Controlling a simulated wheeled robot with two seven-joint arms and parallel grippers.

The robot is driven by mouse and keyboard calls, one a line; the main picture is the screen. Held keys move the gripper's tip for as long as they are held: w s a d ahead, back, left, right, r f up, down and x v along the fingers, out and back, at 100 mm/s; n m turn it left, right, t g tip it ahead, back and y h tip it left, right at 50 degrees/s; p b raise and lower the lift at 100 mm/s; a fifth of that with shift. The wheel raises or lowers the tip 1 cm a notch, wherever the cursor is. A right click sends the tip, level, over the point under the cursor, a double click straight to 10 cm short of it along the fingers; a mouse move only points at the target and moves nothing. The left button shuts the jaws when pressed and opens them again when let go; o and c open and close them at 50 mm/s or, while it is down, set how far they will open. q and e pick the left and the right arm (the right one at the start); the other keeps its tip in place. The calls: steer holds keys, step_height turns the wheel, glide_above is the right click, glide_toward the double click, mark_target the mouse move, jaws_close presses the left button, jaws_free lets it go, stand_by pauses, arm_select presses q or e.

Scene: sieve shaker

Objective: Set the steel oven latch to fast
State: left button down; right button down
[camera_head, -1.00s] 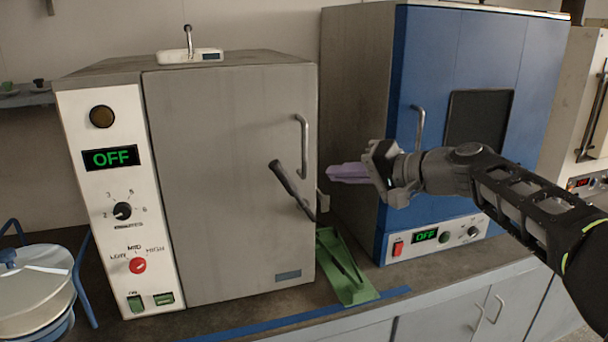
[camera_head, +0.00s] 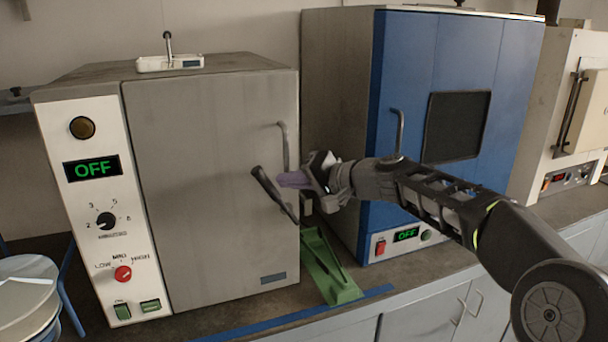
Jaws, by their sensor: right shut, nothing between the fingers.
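The steel oven (camera_head: 205,215) stands at the left with a grey door and a white control panel (camera_head: 100,225) reading OFF. Its latch (camera_head: 269,190) is a dark lever at the door's right edge, slanting from upper left down to lower right. My right gripper (camera_head: 284,180) comes in from the right, with purplish fingers pointing left. The fingers are shut and empty, beside the latch at about its mid height. I cannot tell whether they touch it. My left gripper is not in view.
The blue oven (camera_head: 455,75) stands behind my right arm. The steel oven's door handle (camera_head: 284,146) is just above my gripper. A green wedge-shaped stand (camera_head: 325,265) sits on the counter below. A round lidded pot (camera_head: 28,300) is at the lower left.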

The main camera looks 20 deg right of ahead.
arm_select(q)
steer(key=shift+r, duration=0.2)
arm_select(e)
steer(key=shift+w+a+f, duration=0.15)
steer(key=shift+w+a, duration=0.15)
steer(key=shift+w, duration=0.15)
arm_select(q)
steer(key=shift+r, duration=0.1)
arm_select(e)
steer(key=shift+a, duration=0.1)
